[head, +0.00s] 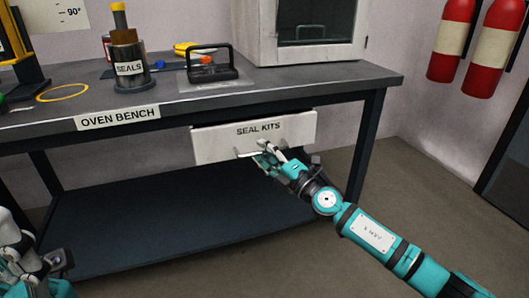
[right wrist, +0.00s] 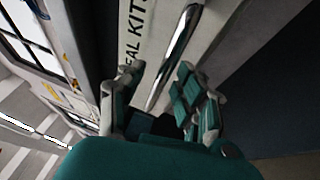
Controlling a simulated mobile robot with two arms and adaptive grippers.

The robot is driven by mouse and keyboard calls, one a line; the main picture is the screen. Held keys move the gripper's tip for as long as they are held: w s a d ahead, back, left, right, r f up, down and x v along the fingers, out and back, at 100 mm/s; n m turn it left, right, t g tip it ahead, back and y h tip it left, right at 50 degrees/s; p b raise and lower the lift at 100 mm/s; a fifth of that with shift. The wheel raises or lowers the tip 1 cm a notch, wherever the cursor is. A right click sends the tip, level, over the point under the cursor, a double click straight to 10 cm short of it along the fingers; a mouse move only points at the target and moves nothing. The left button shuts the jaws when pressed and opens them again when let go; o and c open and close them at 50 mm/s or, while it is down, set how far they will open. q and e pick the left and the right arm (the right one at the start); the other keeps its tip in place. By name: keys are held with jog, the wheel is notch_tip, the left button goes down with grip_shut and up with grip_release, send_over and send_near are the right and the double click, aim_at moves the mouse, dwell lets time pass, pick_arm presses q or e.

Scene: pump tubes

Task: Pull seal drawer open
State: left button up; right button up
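The seal drawer (head: 215,143) has a white front marked SEAL KITS and hangs under the right part of the bench top. I cannot tell whether it stands a little out from the bench. Its metal bar handle (right wrist: 176,55) shows in the right wrist view. My right gripper (head: 266,154) is at the handle, with its fingers (right wrist: 160,92) apart, one on each side of the bar.
The dark oven bench (head: 60,118) carries a SEALS pot (head: 128,69), a black-handled block (head: 212,72), a yellow ring (head: 62,92) and a white oven (head: 262,35). A lower shelf (head: 130,235) lies below the drawer. Red extinguishers (head: 493,48) hang at the right; the floor before the drawer is clear.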

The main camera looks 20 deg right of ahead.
jog(key=shift+w, duration=0.1)
jog(key=shift+c, duration=0.4)
grip_shut()
